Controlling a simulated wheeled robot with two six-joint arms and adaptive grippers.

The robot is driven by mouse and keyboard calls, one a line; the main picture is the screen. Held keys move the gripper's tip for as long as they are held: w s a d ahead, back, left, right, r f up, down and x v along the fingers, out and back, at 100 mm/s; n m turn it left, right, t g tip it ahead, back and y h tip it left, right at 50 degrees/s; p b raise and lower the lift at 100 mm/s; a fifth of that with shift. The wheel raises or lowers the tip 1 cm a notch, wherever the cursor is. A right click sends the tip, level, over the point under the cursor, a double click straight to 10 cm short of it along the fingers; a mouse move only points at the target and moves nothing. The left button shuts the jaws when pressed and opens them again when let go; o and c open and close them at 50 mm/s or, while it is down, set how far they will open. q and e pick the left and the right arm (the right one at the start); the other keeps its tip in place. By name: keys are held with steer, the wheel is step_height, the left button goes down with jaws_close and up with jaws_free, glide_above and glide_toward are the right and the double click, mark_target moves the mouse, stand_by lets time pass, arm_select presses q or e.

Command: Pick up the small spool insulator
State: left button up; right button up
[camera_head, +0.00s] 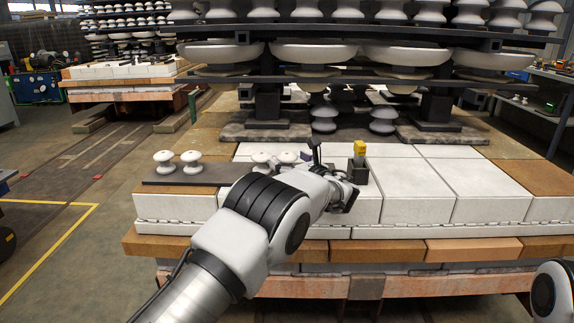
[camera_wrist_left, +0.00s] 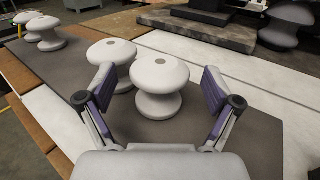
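Several small white spool insulators stand upright on a dark plate (camera_head: 215,174). In the head view two stand at its left end (camera_head: 163,161) and (camera_head: 192,161), and two more (camera_head: 262,158) and (camera_head: 289,157) are partly hidden behind my left arm. In the left wrist view one spool insulator (camera_wrist_left: 160,88) is between and just beyond the fingers of my left gripper (camera_wrist_left: 158,76), with a gap on both sides. A second spool (camera_wrist_left: 112,56) stands just beyond the left finger. The left gripper is open and empty. My right gripper is out of view; a piece of my right arm shows at lower right.
A dark block with a yellow top (camera_head: 359,160) stands right of my left gripper on the white slabs (camera_head: 405,190). A rack with large insulators (camera_head: 315,50) rises behind. The white slabs to the right are mostly clear.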

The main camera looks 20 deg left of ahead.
arm_select(q)
jaws_close()
steer(key=shift+r, duration=0.1)
